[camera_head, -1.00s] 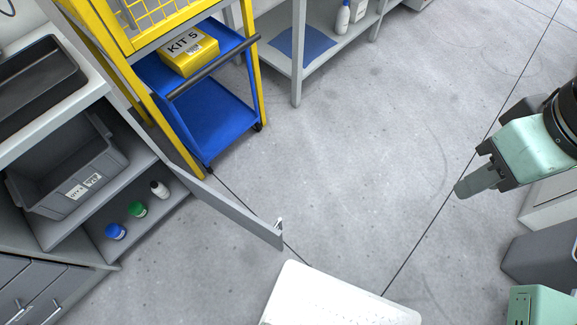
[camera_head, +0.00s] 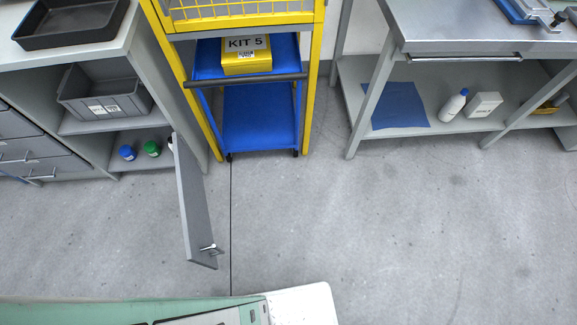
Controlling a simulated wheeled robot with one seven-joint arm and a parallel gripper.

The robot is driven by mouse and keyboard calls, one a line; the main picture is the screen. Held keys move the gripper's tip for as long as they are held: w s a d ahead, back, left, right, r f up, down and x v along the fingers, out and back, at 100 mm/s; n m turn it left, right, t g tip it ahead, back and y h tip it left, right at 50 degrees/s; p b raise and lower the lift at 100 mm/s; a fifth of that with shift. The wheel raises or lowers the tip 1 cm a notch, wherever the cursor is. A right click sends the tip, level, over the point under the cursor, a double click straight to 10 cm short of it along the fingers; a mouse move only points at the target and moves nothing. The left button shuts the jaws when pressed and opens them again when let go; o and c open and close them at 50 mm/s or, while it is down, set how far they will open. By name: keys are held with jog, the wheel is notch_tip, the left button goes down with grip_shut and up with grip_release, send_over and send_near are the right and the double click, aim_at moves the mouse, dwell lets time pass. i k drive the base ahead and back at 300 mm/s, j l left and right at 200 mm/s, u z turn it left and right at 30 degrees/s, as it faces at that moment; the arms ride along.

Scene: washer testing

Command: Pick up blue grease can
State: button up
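The blue grease can (camera_head: 127,152) is a small round can on the bottom shelf of the open grey cabinet at the left. It stands upright, left of a green can (camera_head: 152,148). A bottle (camera_head: 171,143) to the right of the green can is mostly hidden by the open cabinet door. My gripper is not in view now. A pale green part of my own body fills the bottom left.
The open cabinet door (camera_head: 192,205) juts out over the floor right of the cans. A grey bin (camera_head: 78,108) sits on the shelf above. A yellow-framed blue cart (camera_head: 260,118) stands beside the cabinet. The grey floor (camera_head: 380,230) is clear at the middle and right.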

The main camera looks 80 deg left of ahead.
aim_at(125, 150)
jog(key=i+l+u, duration=0.1)
jog(key=i+u, duration=0.35)
jog(key=i, duration=0.25)
jog(key=u, duration=0.5)
jog(key=i+l+u, duration=0.1)
jog(key=u, duration=0.85)
jog(key=i+l+u, duration=0.1)
jog(key=u, duration=0.4)
jog(key=l+u, duration=0.15)
jog(key=u, duration=0.35)
jog(key=l+u, duration=0.1)
jog(key=u, duration=0.35)
jog(key=l+u, duration=0.1)
jog(key=u, duration=0.4)
jog(key=l+u, duration=0.1)
jog(key=u, duration=0.4)
jog(key=i+j+z, duration=0.15)
jog(key=j, duration=0.3)
jog(key=i+j+z, duration=0.2)
jog(key=j, duration=0.3)
jog(key=i+j+z, duration=0.15)
jog(key=j, duration=0.35)
jog(key=i+j+z, duration=0.2)
jog(key=j, duration=0.3)
jog(key=j+z, duration=0.15)
jog(key=j, duration=0.4)
jog(key=i+j+z, duration=0.15)
jog(key=j, duration=0.4)
